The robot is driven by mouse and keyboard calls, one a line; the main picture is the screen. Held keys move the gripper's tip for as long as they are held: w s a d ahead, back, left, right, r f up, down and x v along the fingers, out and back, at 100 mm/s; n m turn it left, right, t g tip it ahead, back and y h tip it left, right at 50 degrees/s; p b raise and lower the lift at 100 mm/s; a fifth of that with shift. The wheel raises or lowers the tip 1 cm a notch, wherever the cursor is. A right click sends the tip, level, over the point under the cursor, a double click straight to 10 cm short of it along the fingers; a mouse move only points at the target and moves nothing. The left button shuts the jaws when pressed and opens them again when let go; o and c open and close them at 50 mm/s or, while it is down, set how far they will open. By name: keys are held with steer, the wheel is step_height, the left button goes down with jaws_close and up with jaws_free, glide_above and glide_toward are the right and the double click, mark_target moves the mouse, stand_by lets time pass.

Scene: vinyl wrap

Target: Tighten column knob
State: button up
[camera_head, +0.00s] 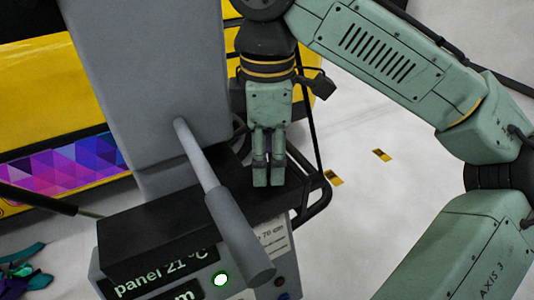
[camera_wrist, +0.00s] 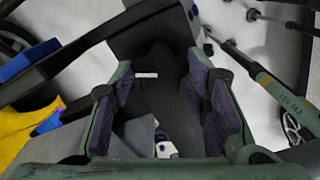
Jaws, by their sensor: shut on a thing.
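The column knob (camera_wrist: 165,72) is a dark, lobed piece with a short white mark. In the wrist view it sits between the purple-padded fingers of my gripper (camera_wrist: 160,105). In the head view my gripper (camera_head: 268,182) points down just right of the grey column (camera_head: 140,75), with its fingers close together. My gripper is shut on the knob, though the pad contact is hard to make out. The knob cannot be made out in the head view.
A yellow body (camera_head: 60,90) with a purple patterned panel (camera_head: 65,172) stands behind at left. Pale floor (camera_head: 400,205) is mostly clear at right.

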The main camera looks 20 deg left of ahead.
mark_target(267, 163)
steer(key=m, duration=1.2)
steer(key=shift+m, duration=0.4)
stand_by(0.3)
steer(key=o, duration=1.2)
steer(key=shift+c, duration=0.2)
step_height(267, 163, up, 8)
steer(key=shift+f, duration=0.2)
steer(key=shift+f, duration=0.1)
